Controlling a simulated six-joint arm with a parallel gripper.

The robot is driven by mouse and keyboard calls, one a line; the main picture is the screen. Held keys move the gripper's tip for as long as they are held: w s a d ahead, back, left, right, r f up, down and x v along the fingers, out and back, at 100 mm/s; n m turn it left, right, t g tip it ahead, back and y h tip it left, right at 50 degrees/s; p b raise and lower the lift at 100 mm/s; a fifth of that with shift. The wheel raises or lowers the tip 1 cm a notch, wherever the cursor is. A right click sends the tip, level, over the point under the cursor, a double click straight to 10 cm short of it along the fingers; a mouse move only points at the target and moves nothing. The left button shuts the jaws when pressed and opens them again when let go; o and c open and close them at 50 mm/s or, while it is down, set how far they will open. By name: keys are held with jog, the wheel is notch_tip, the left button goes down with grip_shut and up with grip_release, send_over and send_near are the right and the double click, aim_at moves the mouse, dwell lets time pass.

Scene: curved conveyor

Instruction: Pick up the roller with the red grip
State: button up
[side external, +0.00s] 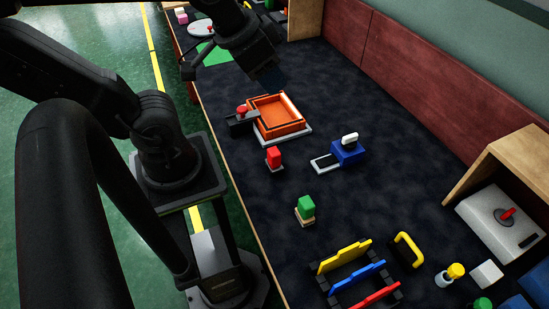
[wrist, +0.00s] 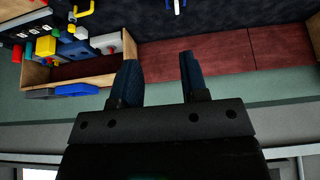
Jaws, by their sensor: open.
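I cannot single out with certainty a roller with a red grip. A dark block with a red knob (side external: 242,110) sits against the left side of the orange tray (side external: 279,136). A red block on a pale base (side external: 274,158) stands in front of the tray. My gripper (side external: 271,78) is above the dark table, behind the orange tray and apart from it. In the wrist view my gripper (wrist: 158,68) has its two fingers spread with nothing between them. That view faces the red wall panel, and neither red-topped thing shows clearly there.
A blue block with a white grip (side external: 348,149) lies right of the tray. A green block (side external: 306,206), a rack with coloured bars (side external: 345,256) and a yellow handle (side external: 408,248) are nearer the camera. A wooden cubby (side external: 505,165) stands right. The middle right of the table is clear.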

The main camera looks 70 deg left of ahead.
jog(key=shift+o, duration=0.4)
jog(key=o, duration=0.3)
jog(key=n+g, duration=0.6)
jog(key=n, duration=1.2)
send_over(274, 151)
notch_tip(274, 151, down, 19)
jog(key=shift+f, duration=6.75)
